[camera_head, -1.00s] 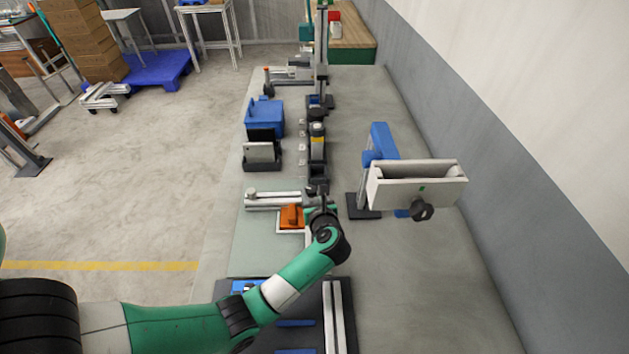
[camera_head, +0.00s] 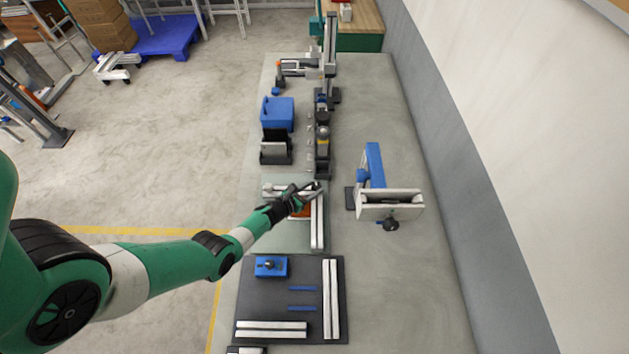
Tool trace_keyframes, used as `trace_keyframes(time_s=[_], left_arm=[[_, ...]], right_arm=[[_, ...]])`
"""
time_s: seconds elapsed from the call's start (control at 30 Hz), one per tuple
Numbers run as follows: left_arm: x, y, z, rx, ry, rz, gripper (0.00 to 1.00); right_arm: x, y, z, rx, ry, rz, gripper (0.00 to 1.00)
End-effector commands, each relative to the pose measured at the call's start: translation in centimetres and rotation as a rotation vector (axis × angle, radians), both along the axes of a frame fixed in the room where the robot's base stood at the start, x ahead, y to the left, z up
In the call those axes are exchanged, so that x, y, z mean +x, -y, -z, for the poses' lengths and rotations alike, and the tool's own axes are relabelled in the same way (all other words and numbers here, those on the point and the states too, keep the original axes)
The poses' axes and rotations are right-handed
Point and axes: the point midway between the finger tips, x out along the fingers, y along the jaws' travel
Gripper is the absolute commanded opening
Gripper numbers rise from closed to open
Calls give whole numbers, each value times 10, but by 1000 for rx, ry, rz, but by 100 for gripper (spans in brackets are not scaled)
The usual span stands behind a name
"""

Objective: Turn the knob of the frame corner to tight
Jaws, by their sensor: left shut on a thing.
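The frame corner (camera_head: 302,211) shows as an orange piece between two pale rails that meet at a right angle on a light green mat (camera_head: 288,236). One rail (camera_head: 318,228) runs toward me and the other (camera_head: 273,190) runs to the left. My left gripper (camera_head: 308,190) reaches in from the left and is over the spot where the rails meet. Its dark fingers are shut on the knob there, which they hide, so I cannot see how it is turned. My right gripper is not in view.
A dark mat (camera_head: 300,270) in front holds a blue block with a knob (camera_head: 271,266), loose rails and blue strips. A blue stand with a pale clamp (camera_head: 390,204) is at the right. A blue bin (camera_head: 277,113) and dark holders stand behind.

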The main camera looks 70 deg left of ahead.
Motion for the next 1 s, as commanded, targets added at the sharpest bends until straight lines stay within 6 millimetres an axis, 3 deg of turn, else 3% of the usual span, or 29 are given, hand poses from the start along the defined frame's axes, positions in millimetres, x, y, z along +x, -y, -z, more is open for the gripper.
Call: trace_keyframes(time_s=[0.5, 1.0], left_arm=[[1, -10, 0, 0, 13, 368, 0], [1, -9, -4, -4, 10, 445, 0]], right_arm=[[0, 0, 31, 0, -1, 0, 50], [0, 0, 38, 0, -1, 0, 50]])
